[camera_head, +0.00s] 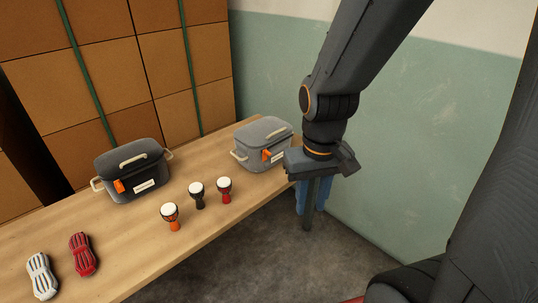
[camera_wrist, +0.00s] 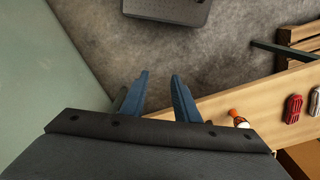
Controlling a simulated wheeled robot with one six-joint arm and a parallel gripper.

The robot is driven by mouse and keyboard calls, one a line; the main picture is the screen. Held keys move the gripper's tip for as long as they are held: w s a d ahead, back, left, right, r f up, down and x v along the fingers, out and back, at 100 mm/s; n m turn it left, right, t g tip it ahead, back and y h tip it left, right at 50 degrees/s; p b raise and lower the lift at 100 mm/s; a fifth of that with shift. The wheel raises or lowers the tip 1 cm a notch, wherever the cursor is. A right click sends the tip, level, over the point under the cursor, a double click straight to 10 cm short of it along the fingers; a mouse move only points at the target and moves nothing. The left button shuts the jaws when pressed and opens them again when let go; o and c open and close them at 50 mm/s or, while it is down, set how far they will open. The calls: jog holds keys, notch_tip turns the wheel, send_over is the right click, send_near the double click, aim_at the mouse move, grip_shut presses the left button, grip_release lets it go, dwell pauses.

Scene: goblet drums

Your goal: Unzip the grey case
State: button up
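The grey case (camera_head: 277,134) stands upright at the far right end of the wooden table in the head view. It has a pale handle, a white label and an orange tab on its front that looks like the zip pull. Its lid looks closed. My gripper (camera_head: 314,208) hangs pointing down just right of the case, past the table's edge and apart from the zip pull. In the wrist view my gripper (camera_wrist: 159,84) shows two blue fingers apart with nothing between them. The grey case is not visible in the wrist view.
A dark case (camera_head: 126,153) with a similar orange tab stands left on the table (camera_head: 215,229). Goblet drums in orange (camera_head: 171,217), black (camera_head: 197,196) and red (camera_head: 224,190) stand in front. A red object (camera_head: 83,254) and white one (camera_head: 41,276) lie nearer. A green wall (camera_head: 420,140) is behind.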

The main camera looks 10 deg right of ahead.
jog(key=w+d+f+n+t+b, duration=0.1)
jog(key=w+d+f+t+b, duration=0.3)
jog(key=w, duration=0.6)
jog(key=w+d+f+n+t+b, duration=0.1)
jog(key=w+d+f+t+b, duration=0.1)
jog(key=w+f+b, duration=0.6)
jog(key=n+t+y+b, duration=0.4)
jog(key=t+y+b, duration=0.5)
jog(key=b, duration=0.1)
send_near(267, 152)
jog(key=x, duration=0.7)
jog(key=shift+w+b, duration=0.35)
jog(key=shift+w, duration=0.05)
jog(key=shift+d, duration=0.1)
grip_shut()
